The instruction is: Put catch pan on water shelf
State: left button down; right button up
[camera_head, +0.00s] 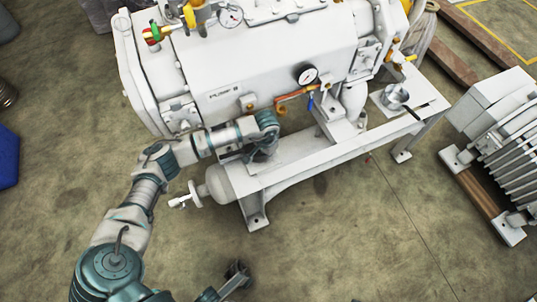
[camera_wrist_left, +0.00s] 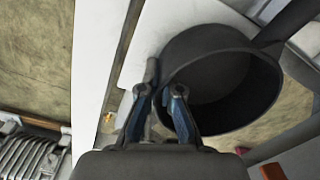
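A dark grey catch pan (camera_wrist_left: 225,85) fills the right half of the left wrist view, its handle pointing to the upper right. My left gripper (camera_wrist_left: 160,92) is at its near left rim, with the two fingers drawn close together on either side of the wall. In the head view my left gripper (camera_head: 262,150) points down over the near end of the white pump stand (camera_head: 345,158). A round metal pan (camera_head: 396,95) with a dark handle sits on a plate at the stand's right end. I cannot tell which plate is the water shelf.
The white pump (camera_head: 235,70) with its gauge (camera_head: 307,74) and copper pipe stands right behind my left gripper. A white tank (camera_head: 222,185) lies below the stand's left end. A ribbed grey unit (camera_head: 500,135) stands at the right. The floor in front is mostly clear.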

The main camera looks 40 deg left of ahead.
pick_arm(q)
jog(key=c, duration=1.3)
grip_release()
